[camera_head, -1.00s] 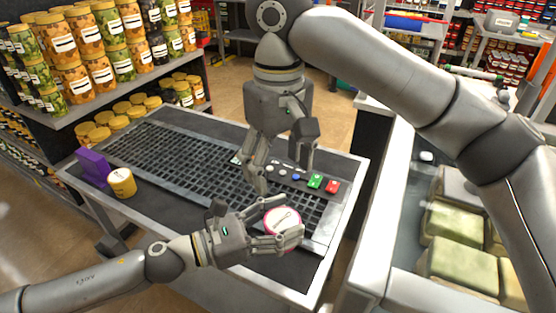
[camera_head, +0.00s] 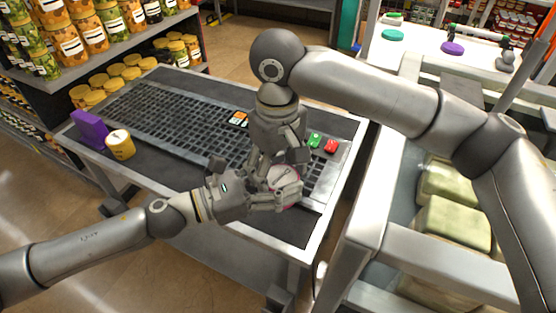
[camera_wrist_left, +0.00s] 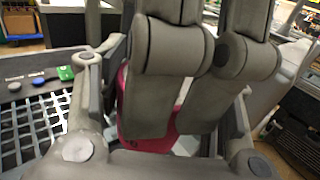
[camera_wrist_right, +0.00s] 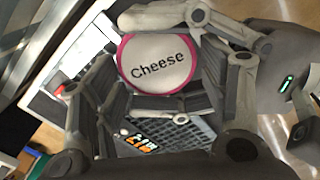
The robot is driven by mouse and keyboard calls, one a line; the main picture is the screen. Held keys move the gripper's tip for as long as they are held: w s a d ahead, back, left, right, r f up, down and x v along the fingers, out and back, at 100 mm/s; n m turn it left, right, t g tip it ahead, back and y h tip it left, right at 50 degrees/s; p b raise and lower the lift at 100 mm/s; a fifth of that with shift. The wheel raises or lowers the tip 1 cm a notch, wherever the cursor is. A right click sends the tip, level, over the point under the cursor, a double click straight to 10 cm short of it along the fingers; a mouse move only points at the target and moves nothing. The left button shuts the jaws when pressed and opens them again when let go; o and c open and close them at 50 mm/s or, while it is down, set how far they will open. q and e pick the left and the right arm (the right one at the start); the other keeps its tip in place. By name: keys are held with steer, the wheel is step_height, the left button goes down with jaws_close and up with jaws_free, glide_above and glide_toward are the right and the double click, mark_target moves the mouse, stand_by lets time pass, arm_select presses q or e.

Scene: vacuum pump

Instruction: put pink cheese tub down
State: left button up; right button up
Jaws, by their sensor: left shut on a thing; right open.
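The pink cheese tub (camera_head: 284,179) has a white lid and a pink rim. My left gripper (camera_head: 280,190) is shut on it near the front right part of the grated table. In the right wrist view the lid (camera_wrist_right: 156,62) reads "Cheese". My right gripper (camera_head: 268,165) is open, pointing down close above the tub, and partly hides it in the head view. In the right wrist view its fingers (camera_wrist_right: 160,105) spread on either side of the lid. In the left wrist view the pink side (camera_wrist_left: 145,128) shows behind the right gripper's fingers. I cannot tell whether the right fingers touch the tub.
The table's black grate (camera_head: 180,125) is mostly bare. A purple block (camera_head: 90,129) and a yellow tub (camera_head: 120,145) stand at its left end. Green (camera_head: 315,140) and red (camera_head: 331,146) buttons are at the right edge. Shelves with jars (camera_head: 95,40) stand behind left.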

arm_select(q)
steer(key=shift+r, duration=0.1)
arm_select(e)
steer(key=c, duration=0.7)
arm_select(q)
steer(key=o, duration=1.3)
arm_select(e)
steer(key=shift+c, duration=0.7)
arm_select(q)
steer(key=shift+a, duration=0.15)
